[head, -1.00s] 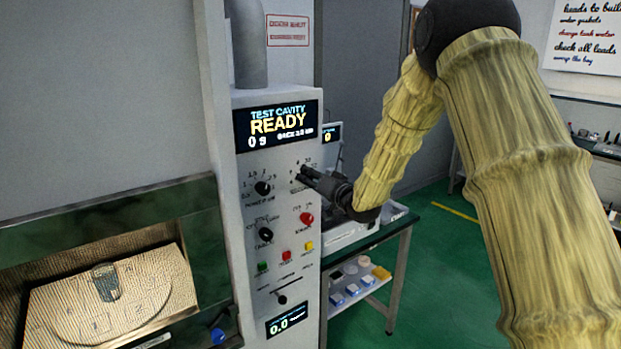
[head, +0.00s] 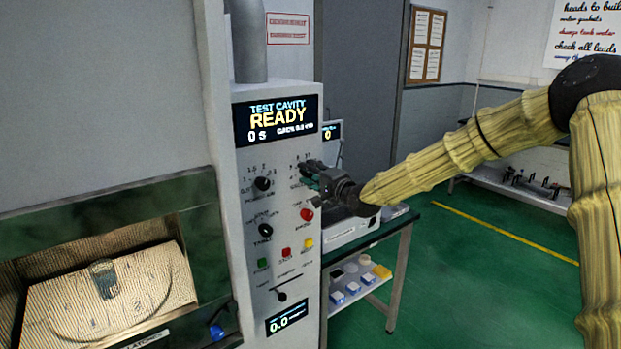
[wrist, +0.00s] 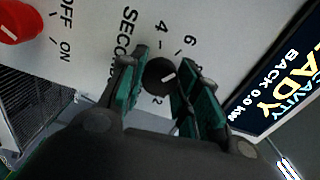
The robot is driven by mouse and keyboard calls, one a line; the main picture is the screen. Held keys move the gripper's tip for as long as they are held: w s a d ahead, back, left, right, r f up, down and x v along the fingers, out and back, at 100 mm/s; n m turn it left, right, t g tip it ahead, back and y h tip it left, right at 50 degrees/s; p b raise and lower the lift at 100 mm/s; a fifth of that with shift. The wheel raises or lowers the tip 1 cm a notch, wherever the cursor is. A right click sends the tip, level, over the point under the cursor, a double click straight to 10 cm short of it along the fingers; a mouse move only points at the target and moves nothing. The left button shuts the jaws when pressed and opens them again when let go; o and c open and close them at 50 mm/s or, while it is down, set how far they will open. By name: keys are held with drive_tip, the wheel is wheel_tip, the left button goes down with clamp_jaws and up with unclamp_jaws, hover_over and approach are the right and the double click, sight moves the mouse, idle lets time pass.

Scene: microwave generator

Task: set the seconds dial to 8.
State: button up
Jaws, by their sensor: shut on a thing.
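The seconds dial (wrist: 158,73) is a small dark round knob with a short white mark, on the white panel. It shows in the wrist view between the green-padded fingers of my gripper (wrist: 160,80), which are shut on it. The numbers 2, 4 and 6 are readable around it; the 8 is not clear to see. The mark's exact setting is hard to tell. In the head view my gripper (head: 311,172) is at the upper right of the control panel (head: 246,195) and hides the dial. The display (head: 276,120) reads READY and 0 S.
Two black knobs (head: 263,184) sit left of the gripper, with a red knob (head: 307,214) just below it. Green, red and yellow buttons are lower. The microwave window (head: 105,290) is at left. A small table with equipment stands behind; the floor (head: 470,290) at right is clear.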

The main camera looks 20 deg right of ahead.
drive_tip(key=m+b, duration=0.4)
drive_tip(key=shift+d+f+m, duration=0.15)
drive_tip(key=shift+f+m, duration=0.1)
drive_tip(key=shift+m, duration=0.15)
drive_tip(key=shift+r+m+b, duration=0.15)
drive_tip(key=shift+m+b, duration=0.65)
drive_tip(key=shift+b, duration=0.25)
drive_tip(key=o, duration=1.1)
drive_tip(key=shift+c, duration=0.2)
drive_tip(key=shift+s+r, duration=0.1)
drive_tip(key=v, duration=1.1)
drive_tip(key=shift+s, duration=0.35)
drive_tip(key=shift+d, duration=0.1)
